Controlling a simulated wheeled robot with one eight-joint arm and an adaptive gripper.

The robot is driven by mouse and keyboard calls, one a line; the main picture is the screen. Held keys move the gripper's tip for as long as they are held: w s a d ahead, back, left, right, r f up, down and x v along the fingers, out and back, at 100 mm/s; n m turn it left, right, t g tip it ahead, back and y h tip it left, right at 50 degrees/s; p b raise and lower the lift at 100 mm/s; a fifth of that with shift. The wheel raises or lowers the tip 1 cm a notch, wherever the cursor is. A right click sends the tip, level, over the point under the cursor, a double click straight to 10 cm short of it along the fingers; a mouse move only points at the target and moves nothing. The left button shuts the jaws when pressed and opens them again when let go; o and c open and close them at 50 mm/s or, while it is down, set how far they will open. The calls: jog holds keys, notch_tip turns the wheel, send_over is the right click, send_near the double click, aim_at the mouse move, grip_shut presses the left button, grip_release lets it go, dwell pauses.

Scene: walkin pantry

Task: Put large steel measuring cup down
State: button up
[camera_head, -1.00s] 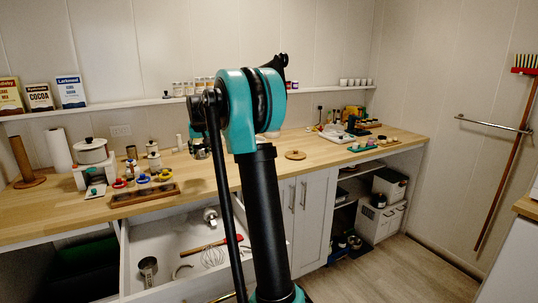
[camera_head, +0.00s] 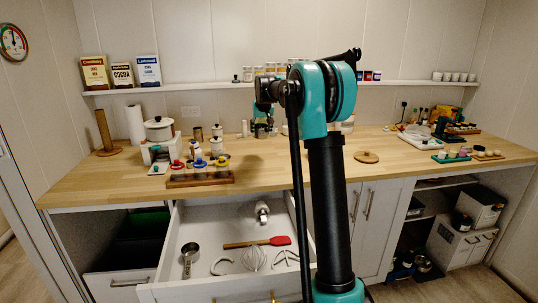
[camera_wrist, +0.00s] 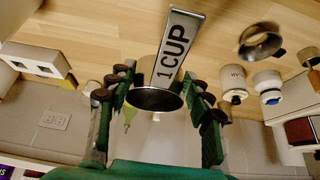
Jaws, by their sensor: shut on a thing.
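The large steel measuring cup (camera_wrist: 154,99) is in my gripper (camera_wrist: 158,84), between the two green fingers in the wrist view. Its flat handle (camera_wrist: 176,48), marked "1 CUP", extends away from the fingers across the picture, with wood behind it. In the head view my gripper (camera_head: 263,117) is partly hidden by my arm, over the back part of the wooden counter (camera_head: 290,165). The cup is hard to make out there, and I cannot tell whether it touches the counter.
An open white drawer (camera_head: 207,287) holds a steel scoop-like cup (camera_head: 189,253), a red spatula (camera_head: 281,240) and a whisk (camera_head: 254,259). A wooden tray (camera_head: 200,180) and canisters stand left on the counter. Clear counter surrounds a round wooden board (camera_head: 366,157).

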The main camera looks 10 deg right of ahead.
aim_at(264, 134)
notch_tip(264, 134, down, 12)
jog(key=shift+r, duration=0.1)
dwell(0.4)
jog(key=o, duration=1.2)
jog(key=v, duration=1.2)
